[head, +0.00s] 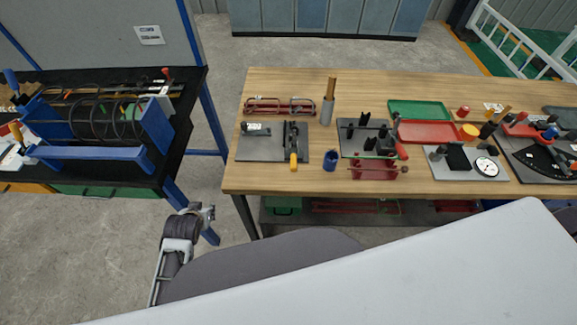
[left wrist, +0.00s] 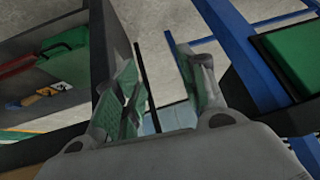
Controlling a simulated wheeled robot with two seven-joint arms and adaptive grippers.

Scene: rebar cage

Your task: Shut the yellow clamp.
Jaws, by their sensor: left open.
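The yellow clamp (head: 293,160) is a dark toggle clamp with a yellow handle end, mounted on a grey plate (head: 258,148) at the left end of the wooden bench. Its yellow end points towards me; I cannot tell from here whether its jaw is closed. My left gripper (head: 208,212) is low in front of the gap between the two benches, left of the clamp and well apart from it. In the left wrist view its fingers (left wrist: 160,80) are spread and empty, and the clamp does not show there. My right gripper is not in view.
The wooden bench (head: 440,82) also holds a blue cup (head: 330,161), a red vise-like fixture (head: 372,172) and trays. A black bench (head: 190,90) with a blue frame (head: 95,155) stands left. A shelf (left wrist: 60,110) under the bench shows in the left wrist view.

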